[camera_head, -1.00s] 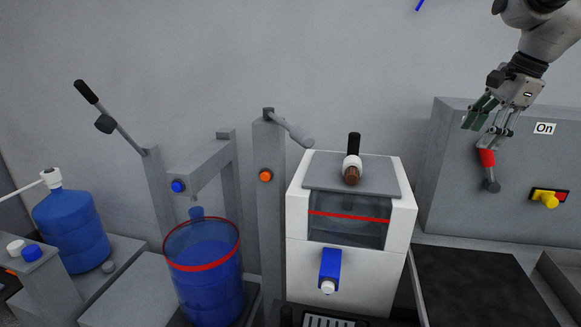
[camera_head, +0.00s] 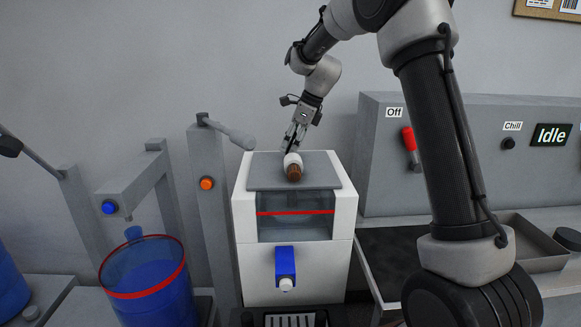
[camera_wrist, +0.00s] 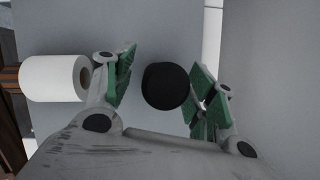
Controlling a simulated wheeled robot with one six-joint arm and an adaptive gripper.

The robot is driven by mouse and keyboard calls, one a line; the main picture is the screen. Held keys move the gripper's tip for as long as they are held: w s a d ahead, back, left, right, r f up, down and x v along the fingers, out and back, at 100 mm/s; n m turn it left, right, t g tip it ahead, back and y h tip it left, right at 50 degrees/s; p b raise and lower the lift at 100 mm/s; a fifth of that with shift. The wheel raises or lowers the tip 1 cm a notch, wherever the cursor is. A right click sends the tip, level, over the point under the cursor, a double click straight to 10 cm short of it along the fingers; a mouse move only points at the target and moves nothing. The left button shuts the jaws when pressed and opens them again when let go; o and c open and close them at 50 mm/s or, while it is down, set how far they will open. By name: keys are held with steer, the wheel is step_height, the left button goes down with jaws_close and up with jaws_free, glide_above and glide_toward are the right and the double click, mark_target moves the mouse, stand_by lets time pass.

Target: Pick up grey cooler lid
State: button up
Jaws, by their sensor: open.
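The grey cooler lid (camera_head: 322,172) lies flat on top of the white cooler (camera_head: 243,214). A black round knob (camera_wrist: 166,86) stands up from the lid, seen from above in the wrist view. A white roll (camera_head: 292,160) with a brown end lies on the lid in front of the knob; the roll (camera_wrist: 53,78) also shows at the left in the wrist view. My gripper (camera_wrist: 160,88) is open above the lid, its green-padded fingers on either side of the knob with gaps. In the head view my gripper (camera_head: 293,142) partly hides the knob.
A grey lever post (camera_head: 209,205) stands just left of the cooler. A blue-filled tank (camera_head: 150,285) is further left. The control box (camera_head: 375,150) with a red lever (camera_head: 411,145) is on the right, reading Off. A blue tap (camera_head: 286,264) sticks out in front.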

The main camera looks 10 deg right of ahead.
steer(key=shift+f, duration=0.2)
jaws_close()
steer(key=shift+r, duration=0.1)
